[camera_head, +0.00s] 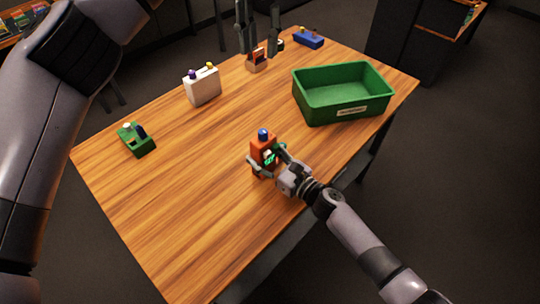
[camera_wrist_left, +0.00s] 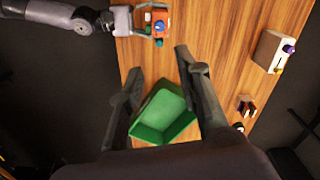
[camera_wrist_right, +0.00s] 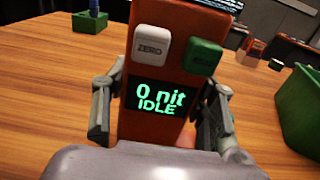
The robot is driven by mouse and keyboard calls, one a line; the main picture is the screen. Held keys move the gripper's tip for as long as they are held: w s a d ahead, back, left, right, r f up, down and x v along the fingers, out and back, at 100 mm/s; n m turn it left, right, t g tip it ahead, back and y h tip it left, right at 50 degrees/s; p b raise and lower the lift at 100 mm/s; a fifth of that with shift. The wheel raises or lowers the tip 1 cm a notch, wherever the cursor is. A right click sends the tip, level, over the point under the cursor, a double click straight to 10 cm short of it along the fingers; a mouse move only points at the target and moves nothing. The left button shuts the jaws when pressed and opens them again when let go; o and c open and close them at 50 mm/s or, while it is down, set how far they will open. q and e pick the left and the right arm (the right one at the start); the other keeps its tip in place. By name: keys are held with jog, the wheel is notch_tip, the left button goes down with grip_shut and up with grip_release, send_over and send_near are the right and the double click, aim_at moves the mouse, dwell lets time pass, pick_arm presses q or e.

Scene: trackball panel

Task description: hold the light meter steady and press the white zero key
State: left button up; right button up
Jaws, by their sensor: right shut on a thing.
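The orange light meter (camera_head: 263,152) stands upright at the near part of the table, a blue knob (camera_head: 263,134) on top. In the right wrist view its face has a white key marked ZERO (camera_wrist_right: 153,42), a green key (camera_wrist_right: 201,59) and a screen (camera_wrist_right: 159,101) reading "0 nit IDLE". My right gripper (camera_wrist_right: 160,110) is shut on the meter, one finger on each side. My left gripper (camera_head: 258,42) is open and empty, high over the far side of the table, away from the meter; its spread fingers show in the left wrist view (camera_wrist_left: 160,85).
A green bin (camera_head: 343,110) stands right of the meter. A white box (camera_head: 202,87) with knobs, a green block (camera_head: 136,139), a small brown holder (camera_head: 257,62) and a blue box (camera_head: 309,39) stand along the far side. The wooden table (camera_head: 170,210) is clear left of the meter.

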pick_arm(q)
grip_shut()
dwell(1.4)
